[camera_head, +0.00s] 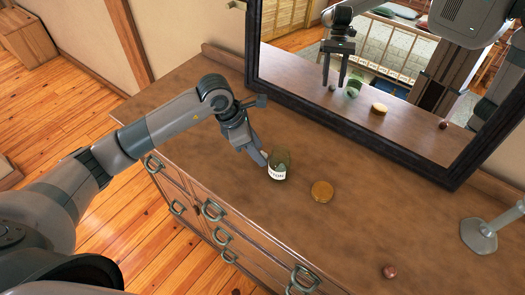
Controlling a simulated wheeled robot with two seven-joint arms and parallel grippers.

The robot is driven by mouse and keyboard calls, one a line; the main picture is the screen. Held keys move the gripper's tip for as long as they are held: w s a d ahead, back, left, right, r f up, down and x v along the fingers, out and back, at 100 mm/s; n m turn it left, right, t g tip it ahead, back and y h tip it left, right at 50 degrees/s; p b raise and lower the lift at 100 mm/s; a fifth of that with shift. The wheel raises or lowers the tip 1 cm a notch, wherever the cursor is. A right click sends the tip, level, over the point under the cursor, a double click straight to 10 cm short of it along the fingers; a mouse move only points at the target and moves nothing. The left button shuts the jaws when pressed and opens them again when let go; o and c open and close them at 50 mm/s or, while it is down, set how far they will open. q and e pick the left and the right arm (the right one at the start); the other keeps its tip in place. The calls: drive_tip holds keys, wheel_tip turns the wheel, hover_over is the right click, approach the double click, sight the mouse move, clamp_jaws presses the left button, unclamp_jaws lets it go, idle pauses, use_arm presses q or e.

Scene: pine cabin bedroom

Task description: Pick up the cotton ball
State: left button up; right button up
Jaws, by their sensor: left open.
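My left gripper (258,155) reaches down over the dresser top, with its fingers at the left side of a small greenish glass jar (280,160). The jar stands upright, has no lid on, and bears a white label with dark letters, partly covered by the fingers. The gripper is open; its spread fingers show in the mirror. I cannot make out a cotton ball directly. A small pale round thing shows in the mirror (332,88) below the reflected gripper, beside the reflected jar. My right gripper is not in view.
A round tan lid-like disc (322,191) lies right of the jar. A small reddish-brown ball (389,271) lies near the front edge. A grey metal stand (479,236) is at the right. The dark-framed mirror (345,124) borders the back. The dresser top (400,210) between is clear.

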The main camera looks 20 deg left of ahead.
use_arm(q)
drive_tip(key=shift+d+f, duration=0.1)
drive_tip(key=shift+f, duration=0.2)
clamp_jaws()
idle(0.4)
